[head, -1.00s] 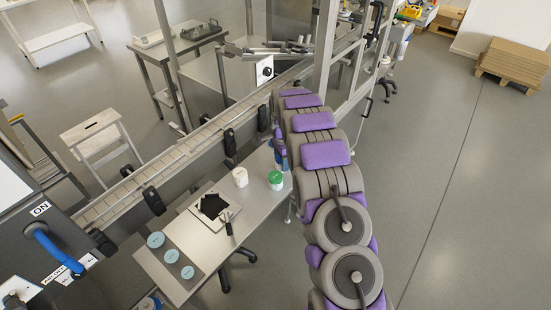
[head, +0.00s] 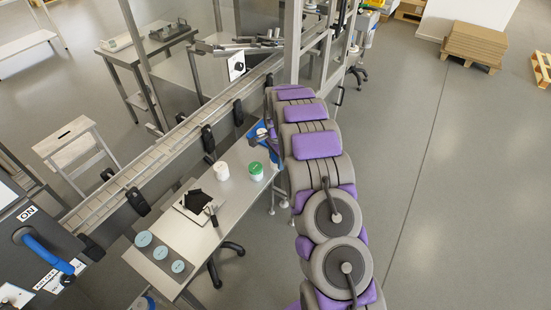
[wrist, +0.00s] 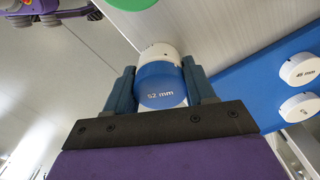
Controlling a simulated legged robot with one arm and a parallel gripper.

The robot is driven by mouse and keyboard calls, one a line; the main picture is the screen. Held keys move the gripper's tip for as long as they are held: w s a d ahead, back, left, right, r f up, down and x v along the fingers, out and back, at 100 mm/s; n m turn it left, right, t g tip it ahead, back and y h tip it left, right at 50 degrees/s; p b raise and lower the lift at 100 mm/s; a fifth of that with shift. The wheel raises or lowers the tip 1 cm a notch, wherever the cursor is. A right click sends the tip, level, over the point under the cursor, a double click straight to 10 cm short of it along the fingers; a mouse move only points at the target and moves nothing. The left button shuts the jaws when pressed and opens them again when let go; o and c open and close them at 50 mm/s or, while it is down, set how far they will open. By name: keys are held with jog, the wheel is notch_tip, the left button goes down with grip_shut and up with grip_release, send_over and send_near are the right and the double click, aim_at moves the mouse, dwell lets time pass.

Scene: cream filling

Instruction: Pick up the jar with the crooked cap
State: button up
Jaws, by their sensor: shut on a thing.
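In the wrist view my gripper (wrist: 164,93) is shut on a round blue piece marked "52 mm" (wrist: 162,84). A white rounded part (wrist: 161,52) shows directly behind the blue face; I cannot tell whether it belongs to the held piece. In the head view a white jar (head: 221,171) and a jar with a green lid (head: 256,171) stand upright on the steel table (head: 205,239). A green lid edge (wrist: 133,3) also shows at the top of the wrist view. No crooked cap can be made out at this size.
A blue strip (wrist: 262,92) with white marked discs lies right of my gripper in the wrist view. The table also holds a dark item on a white tray (head: 183,209) and a plate with three round discs (head: 148,264). A conveyor (head: 165,150) runs behind it.

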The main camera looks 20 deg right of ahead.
jog(key=o, duration=1.2)
jog(key=shift+a, duration=0.1)
jog(key=shift+c, duration=0.2)
jog(key=shift+r, duration=0.1)
notch_tip(320, 180, up, 17)
jog(key=p, duration=0.2)
jog(key=shift+p, duration=0.35)
jog(key=shift+w, duration=0.1)
